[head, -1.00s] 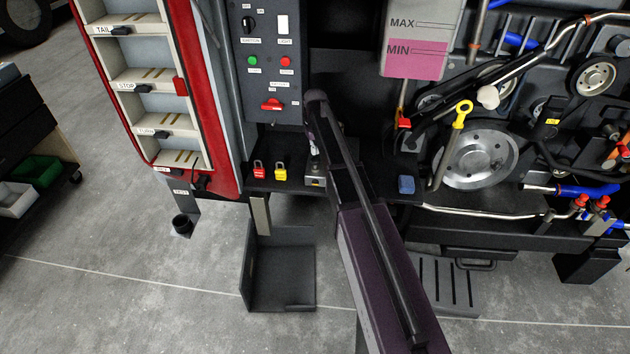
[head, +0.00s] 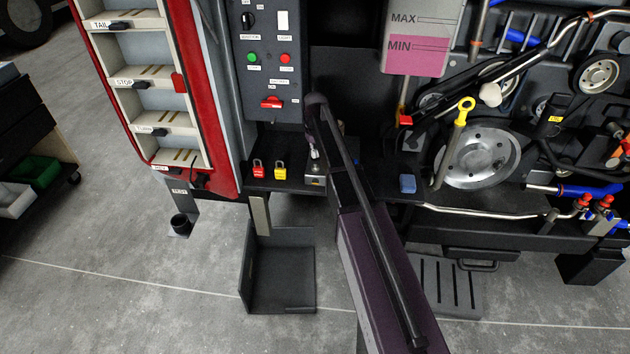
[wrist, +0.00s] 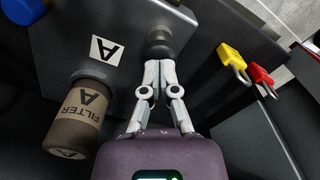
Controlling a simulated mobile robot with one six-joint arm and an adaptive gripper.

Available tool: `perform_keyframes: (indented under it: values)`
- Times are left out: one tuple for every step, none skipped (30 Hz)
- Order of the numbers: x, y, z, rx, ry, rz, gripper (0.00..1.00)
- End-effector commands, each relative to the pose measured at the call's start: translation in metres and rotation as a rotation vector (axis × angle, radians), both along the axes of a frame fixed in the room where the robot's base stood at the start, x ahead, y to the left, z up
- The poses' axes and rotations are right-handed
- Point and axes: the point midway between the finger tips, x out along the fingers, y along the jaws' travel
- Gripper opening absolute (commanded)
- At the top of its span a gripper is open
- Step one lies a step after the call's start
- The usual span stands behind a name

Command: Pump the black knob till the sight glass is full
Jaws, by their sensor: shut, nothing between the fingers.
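In the wrist view, my gripper (wrist: 158,70) is shut and empty, with its fingertips together. A round black knob (wrist: 158,48) is right at the tips, on a dark grey block (wrist: 95,35); I cannot tell whether the tips touch it. A brown cylinder labelled FILTER A (wrist: 77,120) hangs from this block at the left. I cannot make out a sight glass.
A yellow padlock (wrist: 233,60) and a red padlock (wrist: 262,78) are right of my gripper in the wrist view. The switch panel (head: 265,85) stands left of my arm. A pulley and pipes are at the right.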

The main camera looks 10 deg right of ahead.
Motion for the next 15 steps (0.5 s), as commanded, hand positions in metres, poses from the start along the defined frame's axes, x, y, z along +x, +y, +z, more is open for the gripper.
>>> perform_keyframes:
  values:
    - [0.000, 0.000, -0.002, 0.000, 0.000, 0.000, 0.00]
    - [0.000, 0.000, -0.003, 0.000, 0.000, 0.000, 0.00]
    - [0.000, 0.000, -0.004, 0.000, 0.000, 0.000, 0.00]
    - [0.000, 0.000, -0.004, 0.000, 0.000, 0.000, 0.00]
    - [0.000, 0.000, -0.005, 0.000, 0.000, 0.000, 0.00]
    - [0.000, 0.000, -0.006, 0.000, 0.000, 0.000, 0.00]
    - [0.000, 0.000, -0.006, 0.000, 0.000, 0.000, 0.00]
    - [0.000, 0.000, -0.007, 0.000, 0.000, 0.000, 0.00]
    - [0.000, 0.000, -0.008, 0.000, 0.000, 0.000, 0.00]
    - [0.000, 0.000, -0.009, 0.000, 0.000, 0.000, 0.00]
    - [0.000, 0.000, -0.009, 0.000, 0.000, 0.000, 0.00]
    - [0.000, 0.000, -0.010, 0.000, 0.000, 0.000, 0.00]
    - [0.000, 0.000, -0.011, 0.000, 0.000, 0.000, 0.00]
    - [0.000, 0.000, -0.011, 0.000, 0.000, 0.000, 0.00]
    - [0.000, 0.000, -0.012, 0.000, 0.000, 0.000, 0.00]
